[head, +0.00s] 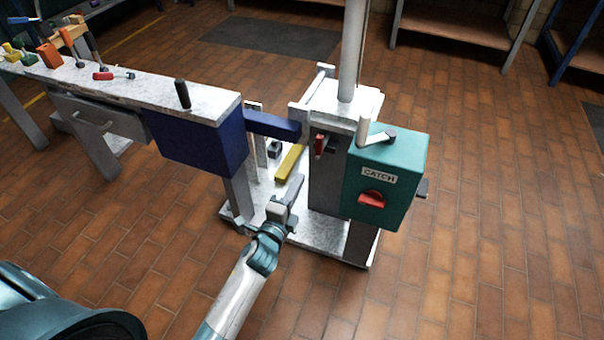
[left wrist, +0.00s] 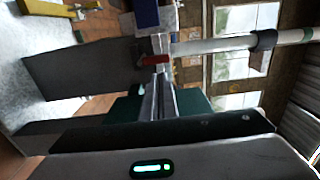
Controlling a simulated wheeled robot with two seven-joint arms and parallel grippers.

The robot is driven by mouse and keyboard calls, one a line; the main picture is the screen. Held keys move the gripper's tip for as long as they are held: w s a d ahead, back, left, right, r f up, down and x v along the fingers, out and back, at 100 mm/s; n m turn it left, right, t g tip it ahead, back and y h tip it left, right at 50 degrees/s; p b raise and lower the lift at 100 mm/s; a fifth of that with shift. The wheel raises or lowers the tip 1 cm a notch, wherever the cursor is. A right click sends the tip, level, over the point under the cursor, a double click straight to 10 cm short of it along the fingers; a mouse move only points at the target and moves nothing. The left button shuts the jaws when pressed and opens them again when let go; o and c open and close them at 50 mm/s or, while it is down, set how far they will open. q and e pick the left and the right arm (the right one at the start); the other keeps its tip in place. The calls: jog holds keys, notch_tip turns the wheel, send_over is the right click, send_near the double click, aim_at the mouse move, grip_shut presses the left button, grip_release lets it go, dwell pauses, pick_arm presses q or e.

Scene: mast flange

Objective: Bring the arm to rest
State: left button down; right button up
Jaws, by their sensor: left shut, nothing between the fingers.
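My left gripper (head: 292,190) is low in front of the mast stand, beside the grey mast housing (head: 329,178) and over the white base plate (head: 318,238). Its fingers are shut with nothing between them. In the left wrist view the shut fingers (left wrist: 157,98) point toward the grey housing and a red part (left wrist: 156,59). My left arm (head: 236,292) reaches up from the bottom of the head view. The right gripper does not show.
A green box (head: 398,158) labelled CATCH with a red knob (head: 371,199) is fixed to the stand's right side. A yellow bar (head: 290,163) lies behind my gripper. A workbench (head: 140,88) with tools stands at the left. The tiled floor at right is clear.

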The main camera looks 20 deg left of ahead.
pick_arm(q)
jog(key=shift+s, duration=0.4)
